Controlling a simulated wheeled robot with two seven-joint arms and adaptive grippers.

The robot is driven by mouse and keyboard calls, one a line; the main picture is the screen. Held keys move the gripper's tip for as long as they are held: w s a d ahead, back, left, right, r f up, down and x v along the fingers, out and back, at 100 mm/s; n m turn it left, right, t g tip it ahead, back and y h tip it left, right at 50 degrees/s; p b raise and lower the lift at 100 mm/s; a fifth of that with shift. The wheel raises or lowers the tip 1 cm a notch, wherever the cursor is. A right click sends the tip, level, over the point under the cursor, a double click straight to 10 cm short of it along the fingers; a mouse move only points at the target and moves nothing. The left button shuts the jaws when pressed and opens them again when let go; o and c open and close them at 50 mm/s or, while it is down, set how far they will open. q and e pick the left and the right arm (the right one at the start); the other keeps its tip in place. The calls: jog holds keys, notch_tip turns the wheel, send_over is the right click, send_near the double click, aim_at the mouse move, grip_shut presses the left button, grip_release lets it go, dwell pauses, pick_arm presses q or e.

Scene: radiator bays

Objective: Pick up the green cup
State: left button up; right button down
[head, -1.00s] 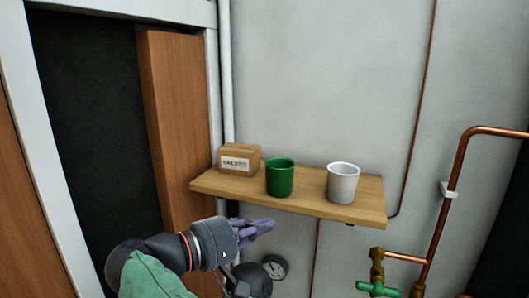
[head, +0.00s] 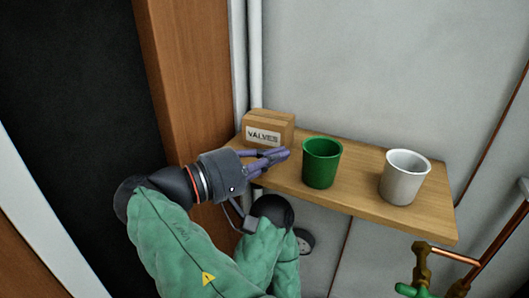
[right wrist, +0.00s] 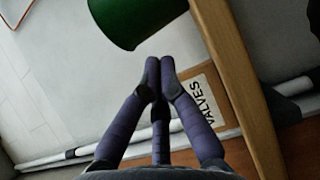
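The green cup (head: 321,164) stands upright on the wooden shelf (head: 350,200), near its front edge and left of the white cup. In the right wrist view the green cup (right wrist: 145,16) is cut off at the top edge, just beyond the fingertips. My right gripper (head: 284,155) is at the shelf's front left, left of the green cup and apart from it in the head view. Its purple fingers are drawn together at the tips, with nothing between them, as the right wrist view also shows (right wrist: 160,68). My left gripper is in neither view.
A cardboard box (head: 276,118) marked VALVES stands at the shelf's left end, behind my right fingers. A white cup (head: 404,178) stands to the right on the shelf. Copper pipes with a green valve handle (head: 413,291) are below right.

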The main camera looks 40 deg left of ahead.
aim_at(321, 154)
jog(key=x, duration=0.2)
jog(key=p+x, duration=0.1)
jog(key=x, duration=0.1)
jog(key=shift+w+a, duration=0.15)
jog(key=shift+w, duration=0.2)
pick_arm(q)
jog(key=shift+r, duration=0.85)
pick_arm(e)
jog(key=shift+w+d, duration=0.35)
jog(key=shift+w, duration=0.3)
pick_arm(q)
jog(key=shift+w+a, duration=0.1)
pick_arm(e)
jog(key=shift+a+f, duration=0.1)
